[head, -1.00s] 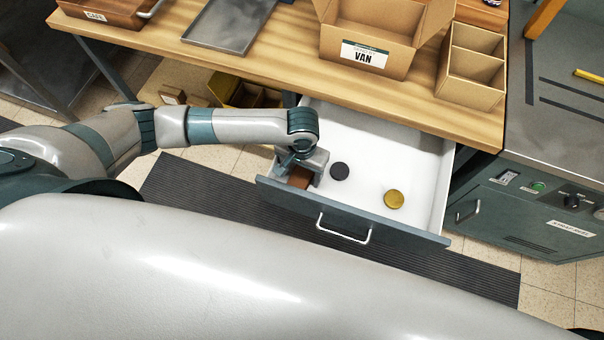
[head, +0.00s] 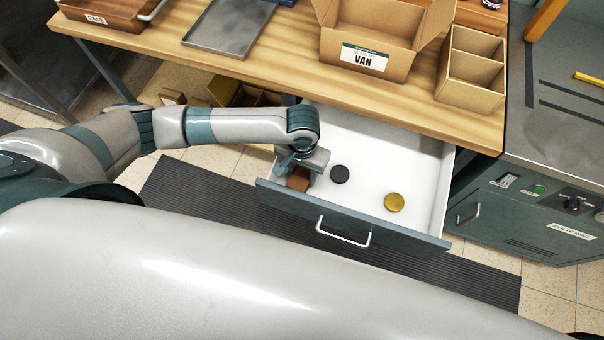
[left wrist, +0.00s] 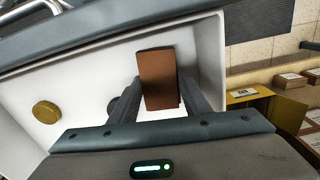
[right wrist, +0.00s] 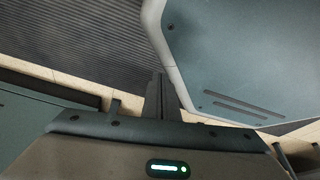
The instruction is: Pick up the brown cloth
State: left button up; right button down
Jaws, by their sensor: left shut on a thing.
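The brown cloth (head: 298,181), a folded block, is at the left end of the open white drawer (head: 419,165). In the left wrist view the cloth (left wrist: 159,75) stands between the two fingers of my left gripper (left wrist: 162,98), which is shut on it. In the head view the left gripper (head: 307,172) partly covers the cloth; I cannot tell whether the cloth is clear of the drawer floor. My right gripper (right wrist: 159,98) is shut and empty, over the floor by a grey-green cabinet; it does not show in the head view.
In the drawer are a dark round lid (head: 340,174) and a gold lid (head: 394,202). The drawer front (head: 390,232) has a handle. Above is the wooden tabletop (head: 290,75), with a box marked VAN (head: 348,75), a divided carton (head: 470,85) and a metal tray (head: 228,28).

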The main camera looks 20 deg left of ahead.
aim_at(302, 174)
pick_arm(q)
notch_tip(302, 174, up, 8)
jog(key=shift+f, duration=0.2)
jog(key=shift+r, duration=0.4)
pick_arm(e)
jog(key=shift+w+a+r, duration=0.2)
jog(key=shift+w+a, duration=0.1)
jog(key=shift+a, duration=0.1)
jog(key=shift+w, duration=0.2)
pick_arm(q)
jog(key=shift+o, duration=0.5)
jog(key=shift+a, duration=0.15)
jog(key=s+a+r+n, duration=0.1)
jog(key=a+r, duration=0.5)
jog(key=a, duration=0.1)
jog(key=shift+s+a, duration=0.25)
jog(key=shift+s, duration=0.15)
pick_arm(e)
jog(key=shift+s+f, duration=0.1)
jog(key=shift+s, duration=0.25)
